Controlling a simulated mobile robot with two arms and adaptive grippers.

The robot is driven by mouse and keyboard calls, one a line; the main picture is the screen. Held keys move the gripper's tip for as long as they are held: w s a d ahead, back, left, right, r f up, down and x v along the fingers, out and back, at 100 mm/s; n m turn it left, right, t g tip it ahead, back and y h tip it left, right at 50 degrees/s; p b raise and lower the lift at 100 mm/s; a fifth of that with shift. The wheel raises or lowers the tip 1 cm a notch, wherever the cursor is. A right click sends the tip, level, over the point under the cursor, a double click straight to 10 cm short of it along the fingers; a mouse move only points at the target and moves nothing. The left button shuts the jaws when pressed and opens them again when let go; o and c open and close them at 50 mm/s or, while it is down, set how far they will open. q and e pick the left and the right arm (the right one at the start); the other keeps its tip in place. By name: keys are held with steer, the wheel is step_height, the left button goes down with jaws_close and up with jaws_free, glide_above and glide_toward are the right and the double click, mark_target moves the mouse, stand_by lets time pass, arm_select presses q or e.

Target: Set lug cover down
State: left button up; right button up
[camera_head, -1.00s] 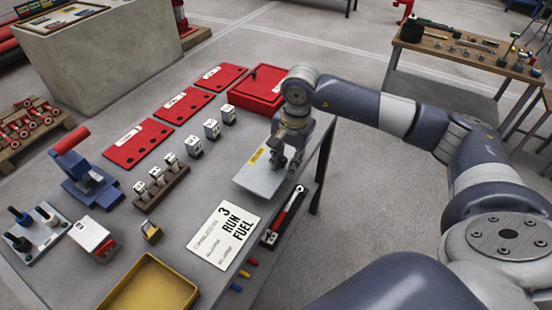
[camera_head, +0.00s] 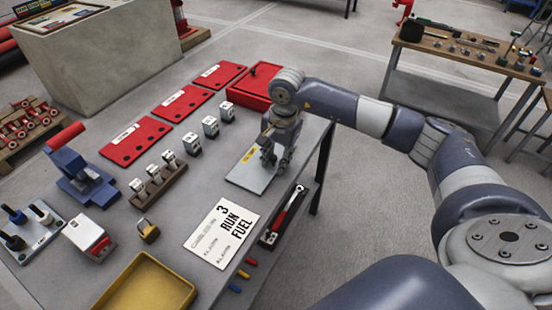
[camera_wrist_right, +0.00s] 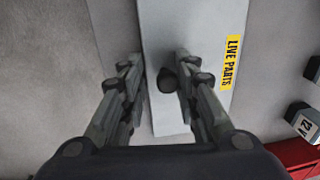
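The lug cover (camera_head: 243,176) is a pale grey plate with a yellow label, lying flat on the grey table near its right edge. In the right wrist view, the cover (camera_wrist_right: 205,60) shows a "LIVE PARTS" label and a dark round knob (camera_wrist_right: 167,80). My right gripper (camera_head: 275,160) is over the cover, pointing down. In the wrist view its fingers (camera_wrist_right: 160,75) stand apart on both sides of the knob, with a visible gap on the left side. My left gripper is not in view.
A red box (camera_head: 250,85), red panels (camera_head: 182,103) and white numbered blocks (camera_head: 210,127) are behind and left. A yellow tray (camera_head: 147,285) is at front left.

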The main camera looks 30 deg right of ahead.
steer(key=shift+o, duration=1)
steer(key=shift+r, duration=0.1)
step_height(320, 180, up, 12)
steer(key=s+b, duration=0.1)
steer(key=shift+d, duration=0.35)
steer(key=shift+s, duration=0.15)
